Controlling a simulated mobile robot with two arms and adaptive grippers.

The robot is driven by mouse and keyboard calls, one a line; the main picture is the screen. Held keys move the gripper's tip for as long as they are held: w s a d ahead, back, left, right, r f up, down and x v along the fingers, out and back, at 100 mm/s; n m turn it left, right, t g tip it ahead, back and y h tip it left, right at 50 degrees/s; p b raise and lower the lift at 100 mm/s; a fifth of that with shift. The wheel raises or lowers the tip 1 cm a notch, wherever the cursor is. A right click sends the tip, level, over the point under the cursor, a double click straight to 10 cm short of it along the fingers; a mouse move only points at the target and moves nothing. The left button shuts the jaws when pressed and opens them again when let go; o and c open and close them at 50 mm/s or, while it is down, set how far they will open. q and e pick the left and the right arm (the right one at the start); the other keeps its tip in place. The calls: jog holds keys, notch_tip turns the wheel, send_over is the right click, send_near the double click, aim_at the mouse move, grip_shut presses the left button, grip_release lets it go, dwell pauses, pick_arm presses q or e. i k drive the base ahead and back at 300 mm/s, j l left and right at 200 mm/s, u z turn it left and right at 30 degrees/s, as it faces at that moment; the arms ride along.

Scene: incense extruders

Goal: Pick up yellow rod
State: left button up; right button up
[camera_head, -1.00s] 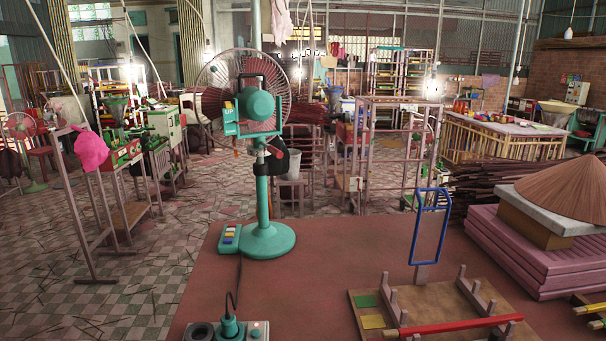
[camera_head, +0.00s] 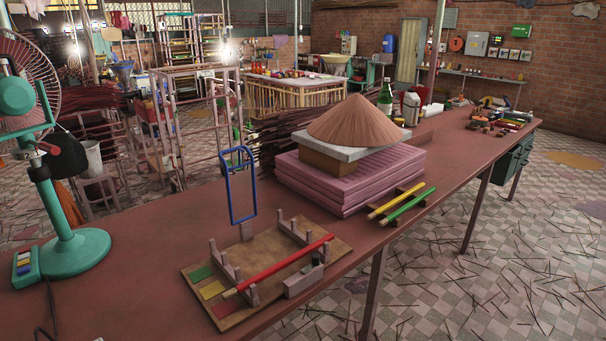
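The yellow rod (camera_head: 397,202) lies on the long reddish table, in front of the pink stack. It rests on a small dark holder, side by side with a green rod (camera_head: 408,206) that is nearer the table's front edge. Both rods slant up to the right. A red rod (camera_head: 284,262) lies across the upright pegs of a wooden board (camera_head: 202,270) to the left. Neither of my grippers is in view.
A pink stack (camera_head: 341,188) topped by a conical hat (camera_head: 357,122) stands behind the yellow rod. A blue frame (camera_head: 231,187) stands upright behind the board. A teal fan (camera_head: 70,250) is at the left. The table (camera_head: 462,170) has clear room right of the rods.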

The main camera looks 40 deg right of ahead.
aim_at(386, 206)
jog(key=z, duration=1.25)
jog(key=i+z, duration=0.3)
jog(key=i, duration=0.35)
jog(key=i+z, duration=0.3)
jog(key=i, duration=0.4)
